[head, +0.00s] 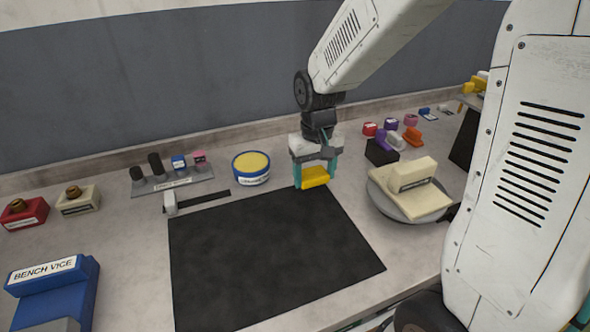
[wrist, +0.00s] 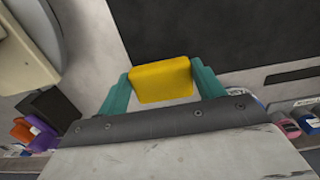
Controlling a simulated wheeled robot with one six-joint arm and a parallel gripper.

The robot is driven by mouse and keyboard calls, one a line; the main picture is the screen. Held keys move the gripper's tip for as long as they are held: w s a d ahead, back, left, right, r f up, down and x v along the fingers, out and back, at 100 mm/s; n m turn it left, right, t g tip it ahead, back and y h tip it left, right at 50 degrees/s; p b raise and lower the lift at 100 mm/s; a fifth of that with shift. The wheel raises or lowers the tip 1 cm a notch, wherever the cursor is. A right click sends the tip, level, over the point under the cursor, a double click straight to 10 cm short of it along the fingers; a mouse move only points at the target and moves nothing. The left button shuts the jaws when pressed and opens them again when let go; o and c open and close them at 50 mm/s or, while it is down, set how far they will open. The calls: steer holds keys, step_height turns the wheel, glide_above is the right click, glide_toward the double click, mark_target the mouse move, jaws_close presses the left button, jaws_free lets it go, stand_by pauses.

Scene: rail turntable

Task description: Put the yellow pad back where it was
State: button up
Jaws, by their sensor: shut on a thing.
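The yellow pad (head: 315,177) is a small yellow block between the teal fingers of my gripper (head: 316,172). My gripper is shut on it, near the back right corner of the black mat (head: 270,250). In the wrist view the yellow pad (wrist: 161,81) sits between both teal fingertips (wrist: 162,84), with the bench and the dark mat beyond it. I cannot tell whether the pad touches the bench.
Right of my gripper stands a round grey turntable (head: 405,208) bearing a cream block. Behind it are a black block (head: 381,152) and several coloured pads. A blue tin (head: 251,168) and a grey rack (head: 172,186) stand left. A blue bench vice (head: 55,290) is front left.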

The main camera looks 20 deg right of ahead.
steer(key=w, duration=0.2)
steer(key=w+a, duration=0.1)
steer(key=w, duration=0.2)
steer(key=w+a, duration=0.1)
steer(key=w, duration=0.1)
steer(key=shift+w+f, duration=0.35)
steer(key=shift+f, duration=1.8)
steer(key=shift+f, duration=0.1)
steer(key=o, duration=0.9)
